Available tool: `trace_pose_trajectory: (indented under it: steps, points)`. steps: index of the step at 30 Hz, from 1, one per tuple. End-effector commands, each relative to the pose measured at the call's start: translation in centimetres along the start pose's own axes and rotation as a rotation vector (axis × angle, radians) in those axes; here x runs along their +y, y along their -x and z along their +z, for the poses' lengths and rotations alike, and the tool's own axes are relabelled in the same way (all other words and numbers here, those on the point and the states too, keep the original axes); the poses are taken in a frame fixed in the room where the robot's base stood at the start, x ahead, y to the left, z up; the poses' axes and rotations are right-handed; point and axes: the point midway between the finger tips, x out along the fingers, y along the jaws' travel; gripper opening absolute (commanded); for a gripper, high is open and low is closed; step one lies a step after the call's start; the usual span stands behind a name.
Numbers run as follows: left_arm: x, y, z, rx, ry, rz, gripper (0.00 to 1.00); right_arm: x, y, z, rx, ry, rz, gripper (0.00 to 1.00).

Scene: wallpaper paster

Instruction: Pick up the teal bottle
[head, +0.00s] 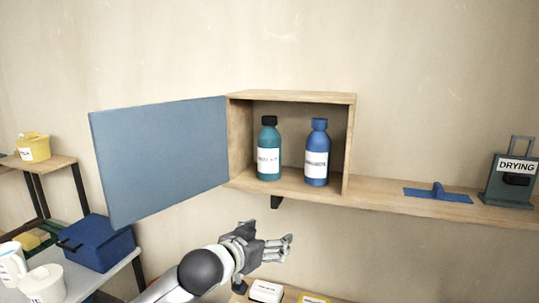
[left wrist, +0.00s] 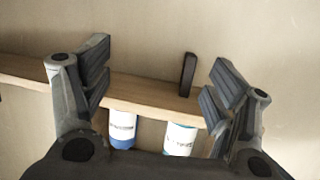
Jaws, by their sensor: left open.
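The teal bottle (head: 269,150), with a dark cap and white label, stands upright on the left inside the open wooden cabinet (head: 290,98). A blue bottle (head: 317,154) stands upright to its right, with a gap between them. My left gripper (head: 288,246) is open and empty, below the cabinet and in front of the wall. In the left wrist view the scene looks upside down. The open fingers (left wrist: 158,78) frame the shelf edge, and parts of the teal bottle (left wrist: 180,140) and blue bottle (left wrist: 122,128) show beyond it. My right gripper is not in view.
The cabinet's blue-grey door (head: 160,160) stands open to the left. A blue box (head: 100,243) stands lower left.

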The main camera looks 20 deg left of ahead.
Motion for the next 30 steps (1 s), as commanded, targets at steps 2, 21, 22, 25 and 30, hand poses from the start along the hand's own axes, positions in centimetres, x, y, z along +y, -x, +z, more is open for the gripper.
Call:
trace_pose_trajectory:
  steps: [2,21,22,25,30]
  points:
    - [-1.9,-0.1,-4.6,0.075,0.0,-0.014,0.8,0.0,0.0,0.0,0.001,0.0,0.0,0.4]
    - [-8.1,0.4,-19.2,0.297,0.058,-0.038,0.8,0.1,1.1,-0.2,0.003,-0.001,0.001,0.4]
    - [-8.2,-0.1,-19.3,0.297,0.057,-0.039,0.8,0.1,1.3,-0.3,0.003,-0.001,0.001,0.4]
    - [-8.2,-1.3,-19.7,0.298,0.058,-0.039,0.8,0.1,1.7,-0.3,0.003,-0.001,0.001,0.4]
    - [-8.3,-2.7,-19.9,0.297,0.056,-0.039,0.8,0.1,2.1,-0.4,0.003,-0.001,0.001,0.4]
